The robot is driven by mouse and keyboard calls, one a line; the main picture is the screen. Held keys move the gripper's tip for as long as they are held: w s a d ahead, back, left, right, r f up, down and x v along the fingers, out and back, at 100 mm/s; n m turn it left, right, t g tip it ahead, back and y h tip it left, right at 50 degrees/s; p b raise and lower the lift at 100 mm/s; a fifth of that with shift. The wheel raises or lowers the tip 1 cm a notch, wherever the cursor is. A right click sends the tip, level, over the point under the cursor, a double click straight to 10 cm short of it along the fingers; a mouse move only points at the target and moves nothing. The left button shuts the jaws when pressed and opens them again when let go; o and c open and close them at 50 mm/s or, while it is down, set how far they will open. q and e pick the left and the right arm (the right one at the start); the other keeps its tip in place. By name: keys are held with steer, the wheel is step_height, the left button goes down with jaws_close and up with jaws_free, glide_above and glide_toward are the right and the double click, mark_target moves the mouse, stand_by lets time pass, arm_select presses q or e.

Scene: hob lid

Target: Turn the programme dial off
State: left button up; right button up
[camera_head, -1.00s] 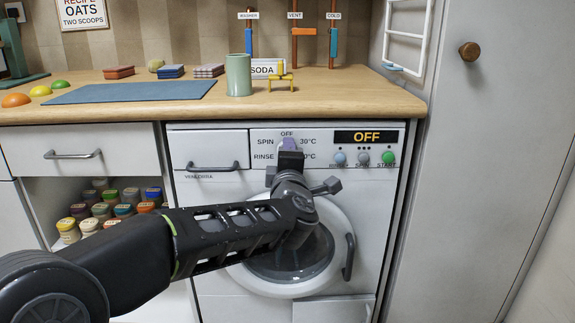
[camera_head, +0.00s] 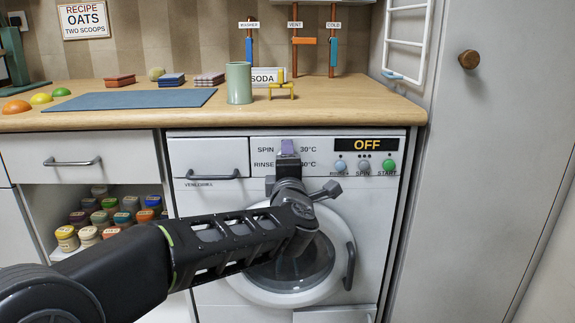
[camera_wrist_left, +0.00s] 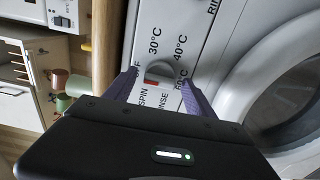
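The programme dial (camera_wrist_left: 158,72) is a small grey knob with a red mark on the white washing machine front, partly hidden by my gripper in the left wrist view. Its red mark lies on the side toward the SPIN label, though the exact pointing is hard to tell. My left gripper (camera_wrist_left: 163,95) has its purple fingers apart, one on each side of the dial; contact cannot be told. In the head view the gripper (camera_head: 288,148) covers the dial. The display (camera_head: 366,145) reads OFF. My right gripper is not in view.
Three buttons (camera_head: 364,166) sit right of the dial, and a drawer handle (camera_head: 213,176) to its left. The round door (camera_head: 300,275) lies below. The worktop (camera_head: 330,95) overhangs above, with a green cup (camera_head: 239,83) and a small yellow stand (camera_head: 281,91).

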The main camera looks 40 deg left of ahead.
arm_select(q)
steer(key=p+v, duration=0.2)
steer(key=v, duration=0.5)
steer(key=shift+s+d, duration=0.25)
steer(key=shift+s, duration=0.05)
stand_by(0.5)
